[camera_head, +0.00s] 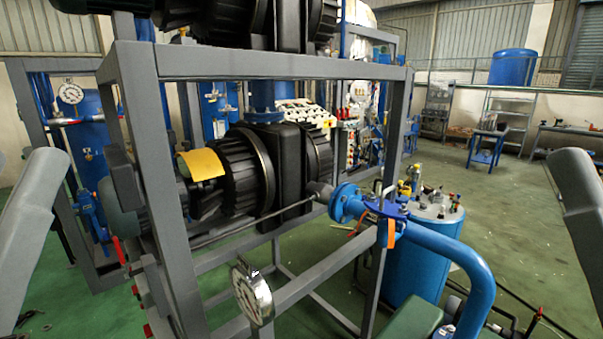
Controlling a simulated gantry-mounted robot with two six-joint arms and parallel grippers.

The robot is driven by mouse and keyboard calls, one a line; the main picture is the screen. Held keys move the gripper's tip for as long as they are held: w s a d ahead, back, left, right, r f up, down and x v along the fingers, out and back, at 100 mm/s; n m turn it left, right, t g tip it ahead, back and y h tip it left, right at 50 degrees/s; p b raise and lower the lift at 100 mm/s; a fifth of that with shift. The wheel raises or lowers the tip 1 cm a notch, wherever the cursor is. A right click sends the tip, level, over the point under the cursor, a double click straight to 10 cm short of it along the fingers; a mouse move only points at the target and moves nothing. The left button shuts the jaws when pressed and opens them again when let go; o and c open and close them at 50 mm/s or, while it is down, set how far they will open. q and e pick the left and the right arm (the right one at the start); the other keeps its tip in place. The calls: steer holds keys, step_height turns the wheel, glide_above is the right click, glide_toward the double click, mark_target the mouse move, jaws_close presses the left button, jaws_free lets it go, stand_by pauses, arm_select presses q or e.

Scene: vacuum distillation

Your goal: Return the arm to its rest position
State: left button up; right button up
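A grey link of my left arm (31,215) shows at the left edge of the head view. A grey link of my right arm (583,195) shows at the right edge. Both links stand apart from the machine between them in the picture. Neither gripper is in view, so I cannot see their fingers or whether they hold anything.
A grey steel frame (147,130) holding black pumps (245,170) fills the centre. A pressure gauge (251,292) and a blue pipe (470,262) with a valve (348,203) are in front. A blue tank (420,258) stands behind the pipe. Green floor (500,220) is open at right.

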step_height(320, 180, up, 32)
steer(key=p, duration=2.9)
step_height(320, 180, down, 61)
steer(key=b, duration=6)
steer(key=shift+b, duration=0.35)
